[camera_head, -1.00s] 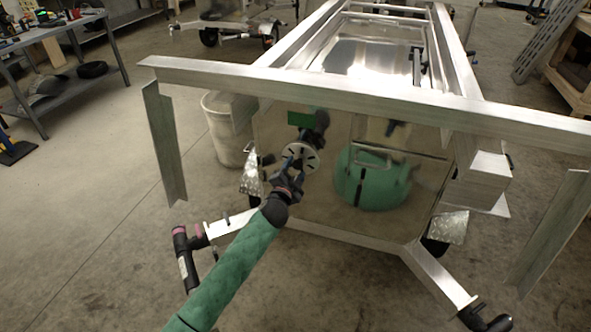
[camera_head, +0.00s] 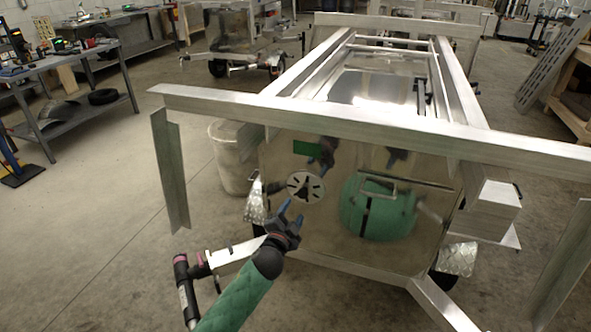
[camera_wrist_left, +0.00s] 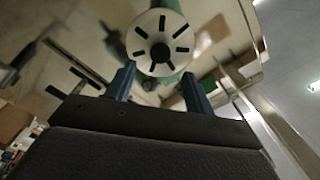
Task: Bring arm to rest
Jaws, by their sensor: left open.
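My left gripper (camera_head: 289,222) is in front of the shiny end panel of the aluminium trailer (camera_head: 340,245), its arm in a green sleeve coming up from below. Its blue fingers are apart with nothing between them. A round pale disc with dark slots (camera_head: 305,187) is on the panel, just above and beyond the fingertips. In the left wrist view the slotted disc (camera_wrist_left: 160,42) shows ahead of the open fingers (camera_wrist_left: 158,84), with a gap between. The panel mirrors my green arm and gripper. My right gripper is not in view.
A long aluminium beam (camera_head: 370,127) crosses above the panel, with angled uprights (camera_head: 171,170) hanging at its ends. A black coupling (camera_head: 186,290) sits at lower left. A grey bin (camera_head: 232,160) and a workbench (camera_head: 70,80) stand left. Open floor lies between bench and trailer.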

